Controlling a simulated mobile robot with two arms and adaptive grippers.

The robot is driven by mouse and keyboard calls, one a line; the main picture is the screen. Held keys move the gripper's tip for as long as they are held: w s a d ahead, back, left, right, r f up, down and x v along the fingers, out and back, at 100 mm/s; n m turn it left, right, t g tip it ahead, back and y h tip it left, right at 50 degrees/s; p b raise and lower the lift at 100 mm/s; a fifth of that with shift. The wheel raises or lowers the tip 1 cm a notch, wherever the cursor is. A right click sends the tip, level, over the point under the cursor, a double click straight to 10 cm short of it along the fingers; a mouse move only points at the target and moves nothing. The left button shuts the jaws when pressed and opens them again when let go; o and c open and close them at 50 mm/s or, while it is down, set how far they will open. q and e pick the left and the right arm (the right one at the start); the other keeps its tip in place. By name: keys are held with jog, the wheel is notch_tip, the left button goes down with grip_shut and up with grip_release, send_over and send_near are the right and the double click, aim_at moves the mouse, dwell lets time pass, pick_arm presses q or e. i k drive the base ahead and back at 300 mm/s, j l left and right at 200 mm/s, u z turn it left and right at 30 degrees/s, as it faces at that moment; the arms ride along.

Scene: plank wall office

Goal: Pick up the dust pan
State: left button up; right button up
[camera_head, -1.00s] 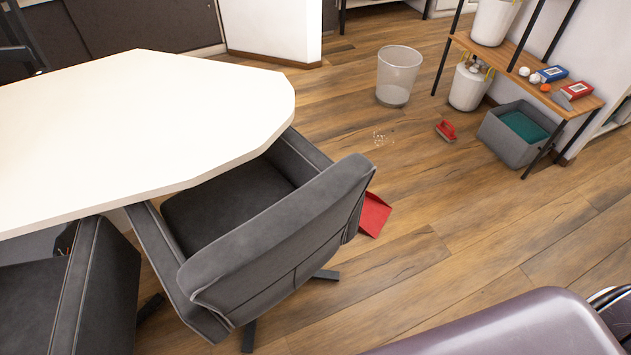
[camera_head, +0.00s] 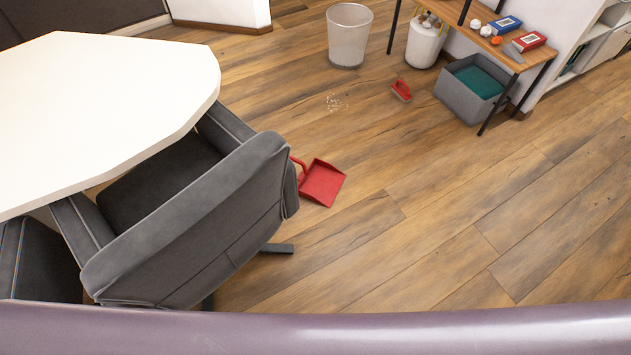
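The red dust pan (camera_head: 323,182) lies on the wooden floor just right of the grey office chair. Its flat scoop shows fully. Its handle (camera_head: 299,167) points left toward the chair back and is partly hidden behind it. Neither of my grippers is in the head view, so their state does not show.
The grey chair (camera_head: 200,215) stands left of the pan, by the white table (camera_head: 90,120). A red brush (camera_head: 401,90), a mesh bin (camera_head: 348,38), white crumbs (camera_head: 336,103), a grey box (camera_head: 466,95) and a shelf (camera_head: 480,42) lie beyond. Floor to the right is clear.

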aim_at(321, 183)
jog(key=i+l+u, duration=0.15)
jog(key=i+l, duration=0.35)
jog(key=i+l+u, duration=0.15)
jog(key=i+l, duration=0.4)
jog(key=i+l+u, duration=0.1)
jog(key=i+l, duration=0.45)
jog(key=i+l+u, duration=0.15)
jog(key=i+l, duration=0.3)
jog(key=l, duration=0.25)
